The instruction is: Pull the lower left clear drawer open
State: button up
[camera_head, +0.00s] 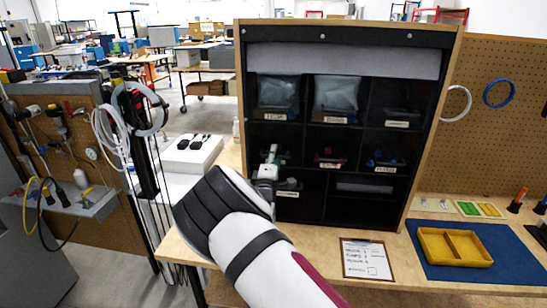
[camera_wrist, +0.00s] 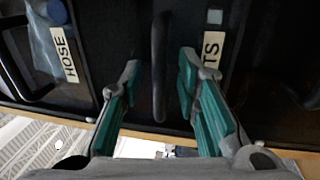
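A black cabinet (camera_head: 340,136) with rows of dark compartments stands on the wooden bench. Its left column has a label (camera_head: 288,183) just below my gripper (camera_head: 270,158). My arm covers part of the cabinet's lower left, so I cannot tell which drawer is the lower left clear one. In the wrist view, my gripper (camera_wrist: 158,85) has its teal fingers apart, one on each side of a dark bar-like handle (camera_wrist: 160,65). I see no clear contact with the handle. A label ending in "TS" (camera_wrist: 211,50) is beside the right finger.
A "HOSE" label (camera_wrist: 64,55) and a clear bag are at left in the wrist view. A yellow tray (camera_head: 455,247) sits on a blue mat (camera_head: 509,255) at right. A printed sheet (camera_head: 366,259) lies on the bench before the cabinet. A pegboard is at far right.

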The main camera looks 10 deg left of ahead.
jog(key=shift+c, duration=0.4)
grip_shut()
